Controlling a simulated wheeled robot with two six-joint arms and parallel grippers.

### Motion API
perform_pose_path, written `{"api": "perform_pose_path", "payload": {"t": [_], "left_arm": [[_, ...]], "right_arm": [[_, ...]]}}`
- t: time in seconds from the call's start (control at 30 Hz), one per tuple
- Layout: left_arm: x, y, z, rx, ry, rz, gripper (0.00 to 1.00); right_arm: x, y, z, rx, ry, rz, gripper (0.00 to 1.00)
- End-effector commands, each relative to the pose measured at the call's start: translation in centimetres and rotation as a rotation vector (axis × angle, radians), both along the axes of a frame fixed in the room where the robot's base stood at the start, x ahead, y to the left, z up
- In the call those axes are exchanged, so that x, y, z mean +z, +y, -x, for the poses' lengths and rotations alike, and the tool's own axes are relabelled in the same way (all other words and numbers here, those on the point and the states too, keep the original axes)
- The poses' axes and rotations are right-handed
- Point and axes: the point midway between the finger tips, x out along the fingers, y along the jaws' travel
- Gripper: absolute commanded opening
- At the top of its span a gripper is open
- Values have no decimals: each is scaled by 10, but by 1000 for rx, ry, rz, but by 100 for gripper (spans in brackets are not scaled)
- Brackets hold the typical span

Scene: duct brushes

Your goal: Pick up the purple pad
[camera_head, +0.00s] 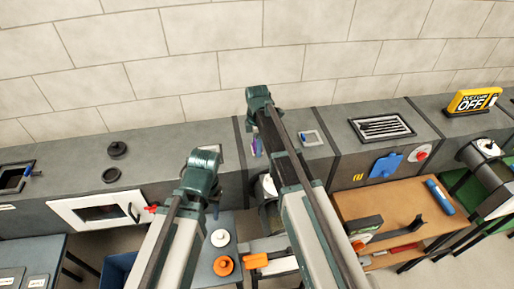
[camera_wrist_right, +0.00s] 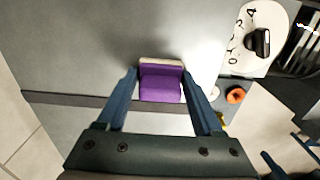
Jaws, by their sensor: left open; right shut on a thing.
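The purple pad (camera_wrist_right: 160,85) has a pale strip along its far edge. In the right wrist view it sits between the two fingers of my right gripper (camera_wrist_right: 160,88), which are shut on its sides. In the head view a small bit of purple (camera_head: 258,146) shows beside my right arm, over the grey duct; the arm hides the rest. I cannot tell whether the pad touches the duct. My left gripper (camera_head: 213,207) is open and hangs in front of the duct, left of the right one; its fingers are small in view.
The long grey duct (camera_head: 315,159) runs along the wall, with a vent grille (camera_head: 382,127) on top. A yellow sign (camera_head: 472,100) stands at the right. A wooden bench (camera_head: 375,205) is at the right front. An orange knob-like item (camera_head: 223,265) sits on a low table.

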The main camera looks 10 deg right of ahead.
Motion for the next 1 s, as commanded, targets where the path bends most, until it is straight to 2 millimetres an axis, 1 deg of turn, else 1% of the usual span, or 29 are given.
{"api": "perform_pose_path", "payload": {"t": [0.03,0.17,0.2,0.43,0.57,0.77,0.9,1.0], "left_arm": [[0,0,0,0,0,0,50],[0,0,0,0,0,0,50],[0,0,0,0,0,0,50],[1,0,0,0,0,0,50],[6,0,0,0,0,0,50],[25,0,0,-1,0,0,50],[43,0,0,1,0,0,50],[38,0,0,2,0,0,50]], "right_arm": [[0,0,0,0,0,0,37],[0,0,0,0,0,0,14],[0,0,0,0,0,0,12],[1,0,0,0,0,0,11],[6,0,0,0,0,0,11],[25,0,0,0,0,0,11],[43,0,0,0,0,0,11],[38,11,25,2,0,0,11]]}}
